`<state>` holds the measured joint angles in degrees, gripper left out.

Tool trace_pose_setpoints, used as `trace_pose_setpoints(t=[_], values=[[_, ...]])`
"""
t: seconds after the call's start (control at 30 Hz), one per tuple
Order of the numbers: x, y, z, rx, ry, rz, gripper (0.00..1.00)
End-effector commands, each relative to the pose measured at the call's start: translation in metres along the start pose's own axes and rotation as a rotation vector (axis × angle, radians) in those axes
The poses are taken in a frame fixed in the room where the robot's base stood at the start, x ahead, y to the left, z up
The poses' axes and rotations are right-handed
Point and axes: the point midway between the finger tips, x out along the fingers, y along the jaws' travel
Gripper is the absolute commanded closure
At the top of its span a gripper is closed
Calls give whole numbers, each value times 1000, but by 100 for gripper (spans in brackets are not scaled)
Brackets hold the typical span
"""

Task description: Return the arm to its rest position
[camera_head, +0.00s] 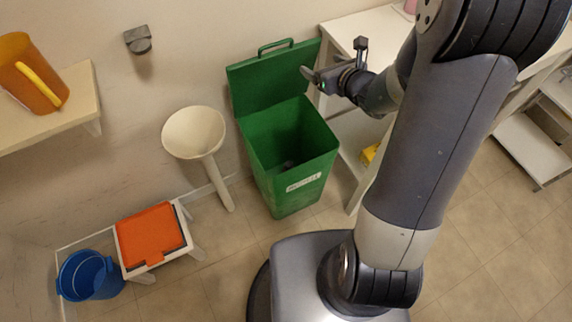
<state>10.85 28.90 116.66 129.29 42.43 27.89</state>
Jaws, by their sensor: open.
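My arm rises from my base at the lower middle and bends over at the top right. My gripper (309,75) is out past the elbow, in front of the raised lid of a green bin (300,172). It appears open with nothing between its fingers. Its fingertips overlap the lid's right part in this view; I cannot tell whether they touch it. The bin stands open, with something small and dark at its bottom.
A white table (358,27) stands right of the bin, behind my arm. Left are a pale funnel-shaped stand (194,133), an orange-topped stool (150,236), a blue bucket (90,277) and a wall shelf (60,118) with an orange jug (30,75). Some tiled floor is clear.

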Motion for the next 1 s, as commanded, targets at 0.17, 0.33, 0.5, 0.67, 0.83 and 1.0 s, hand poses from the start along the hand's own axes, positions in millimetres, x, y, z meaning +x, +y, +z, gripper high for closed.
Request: trace_pose_setpoints(t=[0.17, 0.33, 0.5, 0.67, 0.83, 1.0], values=[[-3, -3, 4, 9, 3, -20, 20], [-3, -3, 3, 9, 3, -22, 20], [-3, -3, 3, 9, 3, -22, 20], [-3, -3, 3, 9, 3, -21, 20], [1, -1, -2, 2, 0, -5, 20], [9, 6, -13, -22, -5, 47, 20]])
